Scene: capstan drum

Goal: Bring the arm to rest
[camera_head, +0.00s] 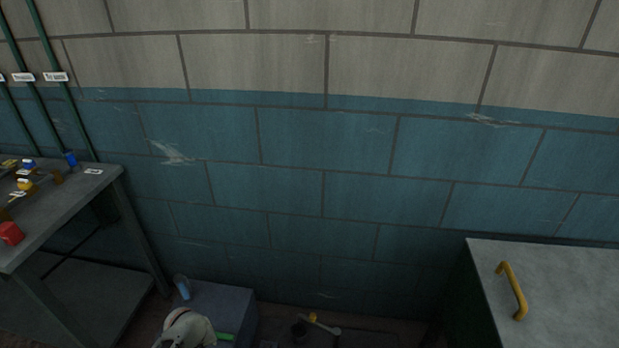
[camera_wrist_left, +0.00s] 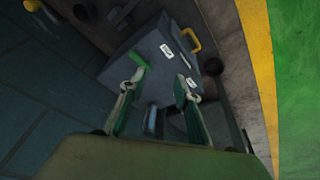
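My left arm's white wrist shows at the bottom of the head view, in front of a blue-grey box (camera_head: 225,298). My left gripper (camera_wrist_left: 160,78) shows in the wrist view with its two green-tipped fingers spread apart. I see nothing held between them. Beyond the fingertips is a grey box (camera_wrist_left: 152,60) with white labels and a yellow handle (camera_wrist_left: 191,39); I cannot tell whether the fingers touch it. My right gripper is in neither view. No capstan drum can be made out clearly.
A grey table (camera_head: 75,195) with small coloured items, including a red block (camera_head: 11,233), stands at left. A grey cabinet (camera_head: 575,290) with a yellow handle (camera_head: 512,291) stands at right. A small blue object (camera_head: 182,287) is at the blue-grey box. Dark fittings (camera_head: 318,326) lie low between.

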